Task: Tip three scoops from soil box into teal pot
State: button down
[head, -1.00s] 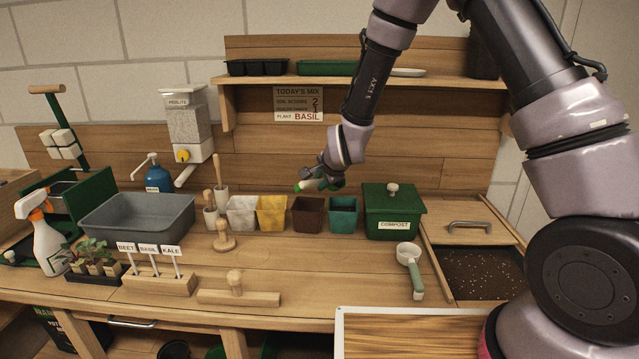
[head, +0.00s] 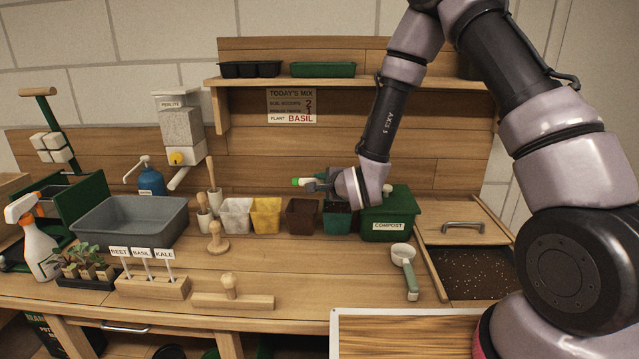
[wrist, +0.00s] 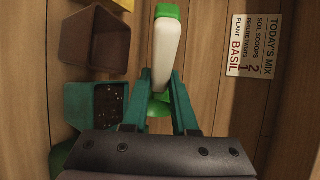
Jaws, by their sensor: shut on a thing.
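My gripper (head: 316,184) points left above the pots, shut on a white-handled tool with a green end (wrist: 165,50). It looks like a scoop; a green part shows between the fingers, but its shape is mostly hidden. The teal pot (head: 337,219) stands just below my gripper, partly covered by my wrist in the head view. In the wrist view the teal pot (wrist: 78,100) lies left of the fingers, with dark, pale-flecked soil (wrist: 112,100) inside. The soil box (head: 437,272) at the right holds dark, flecked soil, with its wooden lid (head: 462,231) off the front part.
A brown pot (head: 302,216), yellow pot (head: 266,215) and white pot (head: 236,215) stand left of the teal one. The green compost box (head: 391,222) is close on its right. A white cup with green handle (head: 404,257) lies in front. A sign (head: 292,105) reads soil scoops 2.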

aim_at(319, 180)
jog(key=shift+r, duration=0.1)
dwell(0.5)
jog(key=shift+r, duration=3.4)
jog(key=shift+a+r+n+g+h, duration=0.1)
jog(key=shift+r+n+g+h, duration=0.45)
jog(key=shift+g, duration=0.25)
jog(key=shift+r+n+g+h, duration=0.25)
jog(key=shift+n+g+h, duration=0.15)
jog(key=shift+g+h, duration=0.2)
jog(key=shift+r+n+g+h, duration=0.2)
jog(key=shift+n+g+h, duration=0.2)
jog(key=shift+g, duration=0.2)
